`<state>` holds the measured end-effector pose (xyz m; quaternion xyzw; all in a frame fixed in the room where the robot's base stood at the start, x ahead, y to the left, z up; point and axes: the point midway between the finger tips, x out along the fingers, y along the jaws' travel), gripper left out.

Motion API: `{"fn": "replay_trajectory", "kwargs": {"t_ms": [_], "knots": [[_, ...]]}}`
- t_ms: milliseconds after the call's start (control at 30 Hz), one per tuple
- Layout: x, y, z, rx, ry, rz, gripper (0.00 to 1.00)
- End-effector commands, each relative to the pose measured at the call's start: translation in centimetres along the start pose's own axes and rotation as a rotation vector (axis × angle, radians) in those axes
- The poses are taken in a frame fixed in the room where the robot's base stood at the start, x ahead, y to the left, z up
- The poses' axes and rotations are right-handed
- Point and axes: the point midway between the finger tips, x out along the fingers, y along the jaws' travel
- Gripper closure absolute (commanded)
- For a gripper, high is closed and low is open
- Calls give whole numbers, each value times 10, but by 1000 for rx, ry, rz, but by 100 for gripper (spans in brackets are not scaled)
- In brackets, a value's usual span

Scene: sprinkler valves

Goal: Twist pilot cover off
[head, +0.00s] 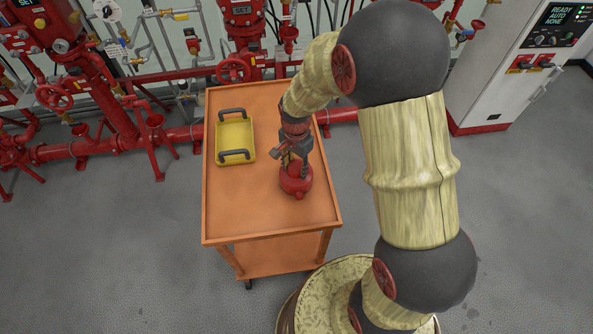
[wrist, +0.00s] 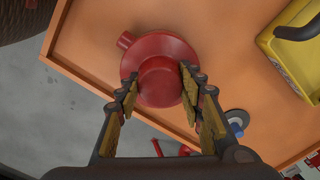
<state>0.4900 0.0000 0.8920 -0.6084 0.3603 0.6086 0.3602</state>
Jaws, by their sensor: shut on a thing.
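A red round pilot body (head: 297,184) stands on the orange cart top (head: 262,205), near its right front part. In the wrist view its wide flange (wrist: 185,48) has a short stub at one side. The pilot cover (wrist: 160,80) is the red round cap facing the wrist camera. My gripper (head: 291,165) reaches down over it from above. In the wrist view my gripper (wrist: 158,88) has one finger on each side of the cover and is shut on it. The fingers hide parts of the cover's sides, and whether its seam is loose cannot be seen.
A yellow tray (head: 236,139) with dark handles lies on the cart's left back part. A blue and grey round item (wrist: 237,121) is beside my finger in the wrist view. Red pipes (head: 75,147) and a white control cabinet (head: 492,85) stand behind. The cart's front left is clear.

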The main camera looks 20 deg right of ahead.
Motion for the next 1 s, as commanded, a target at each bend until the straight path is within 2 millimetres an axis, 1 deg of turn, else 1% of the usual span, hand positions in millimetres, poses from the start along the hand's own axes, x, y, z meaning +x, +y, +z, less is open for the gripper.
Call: {"fn": "replay_trajectory", "kwargs": {"t_ms": [33, 233, 367, 500, 633, 933, 1000], "knots": [[0, 0, 0, 0, 0, 0, 79], [0, 0, 0, 0, 0, 0, 90], [-1, 0, 0, -40, 1, -1, 91], [-2, 0, 0, -179, 1, -1, 91], [-1, 0, 0, -268, 1, -1, 91], [0, 0, 0, -285, 1, -1, 91], [-1, 0, 0, -314, 0, 0, 91]]}}
